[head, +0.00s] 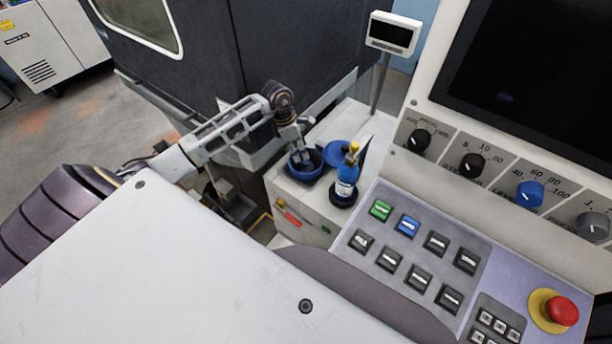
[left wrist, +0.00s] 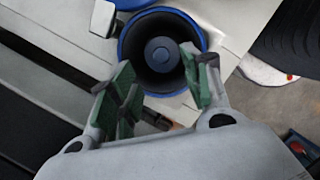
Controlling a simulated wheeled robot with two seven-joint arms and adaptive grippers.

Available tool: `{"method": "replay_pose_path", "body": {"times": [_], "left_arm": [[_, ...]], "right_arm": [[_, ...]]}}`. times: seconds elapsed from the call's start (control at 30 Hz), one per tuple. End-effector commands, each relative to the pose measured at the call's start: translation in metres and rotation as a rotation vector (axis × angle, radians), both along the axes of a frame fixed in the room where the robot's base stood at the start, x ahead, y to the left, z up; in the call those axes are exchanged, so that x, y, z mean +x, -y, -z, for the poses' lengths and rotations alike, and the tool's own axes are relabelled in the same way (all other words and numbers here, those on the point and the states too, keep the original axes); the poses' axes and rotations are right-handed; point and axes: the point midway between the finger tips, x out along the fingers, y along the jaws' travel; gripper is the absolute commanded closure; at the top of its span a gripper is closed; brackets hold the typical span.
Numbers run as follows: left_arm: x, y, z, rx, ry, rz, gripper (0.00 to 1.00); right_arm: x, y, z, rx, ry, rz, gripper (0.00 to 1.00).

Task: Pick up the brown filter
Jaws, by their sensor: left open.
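My left gripper (head: 300,154) is over a blue-rimmed round container (head: 317,172) on the white bench. In the left wrist view, my left gripper (left wrist: 162,84) is open, with green-padded fingers apart and nothing held between them. The container (left wrist: 123,48) shows there just beyond the fingertips, dark inside, with a round grey-blue piece (left wrist: 161,54) at its middle. I cannot make out a clearly brown filter in either view. My right gripper is not in view.
A scale display (head: 392,34) stands on a post behind. A control panel (head: 420,250) with buttons fills the right side.

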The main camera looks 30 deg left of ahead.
Motion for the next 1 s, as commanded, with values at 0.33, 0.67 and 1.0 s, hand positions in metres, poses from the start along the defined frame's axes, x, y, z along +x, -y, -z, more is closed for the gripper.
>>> {"method": "replay_pose_path", "body": {"times": [0.33, 0.67, 1.0], "left_arm": [[0.002, 0.003, 0.012, 0.0, 0.0, -0.001, 0.52], [0.002, 0.003, 0.014, -0.002, 0.0, -0.001, 0.52], [0.005, 0.01, 0.038, -0.002, -0.001, 0.0, 0.52]], "right_arm": [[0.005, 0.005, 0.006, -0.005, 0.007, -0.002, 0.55], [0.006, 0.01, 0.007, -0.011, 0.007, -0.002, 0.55], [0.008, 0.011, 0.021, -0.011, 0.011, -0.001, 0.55]]}}
